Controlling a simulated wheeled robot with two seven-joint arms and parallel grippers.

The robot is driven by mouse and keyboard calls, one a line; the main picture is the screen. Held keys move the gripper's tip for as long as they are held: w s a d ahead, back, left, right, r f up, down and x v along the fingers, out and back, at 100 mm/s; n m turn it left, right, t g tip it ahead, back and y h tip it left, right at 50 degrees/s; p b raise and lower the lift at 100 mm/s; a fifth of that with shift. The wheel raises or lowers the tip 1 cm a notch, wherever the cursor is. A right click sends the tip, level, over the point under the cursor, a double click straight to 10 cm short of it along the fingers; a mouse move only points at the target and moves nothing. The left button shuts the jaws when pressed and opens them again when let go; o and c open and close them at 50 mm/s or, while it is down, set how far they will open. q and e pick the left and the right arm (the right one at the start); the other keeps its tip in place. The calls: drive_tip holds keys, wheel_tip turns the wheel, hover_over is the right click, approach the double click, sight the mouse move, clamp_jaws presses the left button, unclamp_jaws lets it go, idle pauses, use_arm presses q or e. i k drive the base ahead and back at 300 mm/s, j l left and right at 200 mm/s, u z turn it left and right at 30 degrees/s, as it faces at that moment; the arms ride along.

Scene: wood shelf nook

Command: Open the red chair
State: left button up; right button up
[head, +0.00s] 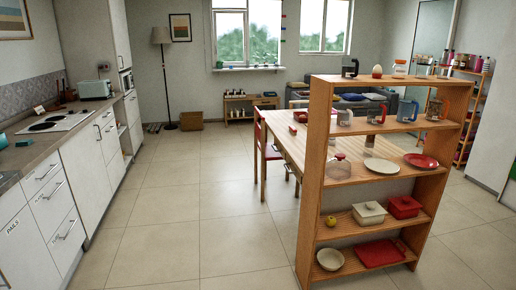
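A wooden chair with red parts (271,152) stands at the left side of the wooden dining table (290,143), behind the shelf. Its backrest and legs show on the left; the table and the shelf hide part of its right side. I cannot see a door, lid or hinge on it. Neither of my grippers is in view.
A wooden shelf (313,185) with dishes and mugs stands in front at the right. A kitchen counter with white drawers (53,195) lines the left. The tiled floor (190,210) between them is clear. A cardboard-coloured box (191,121) and lamp (163,70) stand at the back.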

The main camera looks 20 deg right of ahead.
sight(268, 154)
drive_tip(key=i+l+z, duration=0.15)
drive_tip(key=i, duration=1.55)
drive_tip(key=i+j+z, duration=0.15)
drive_tip(key=i, duration=1.55)
drive_tip(key=i+j+z, duration=0.15)
drive_tip(key=i+z, duration=0.25)
drive_tip(key=i, duration=0.15)
drive_tip(key=i+j+z, duration=0.85)
drive_tip(key=i, duration=0.15)
drive_tip(key=i+j+z, duration=0.4)
drive_tip(key=j, duration=0.25)
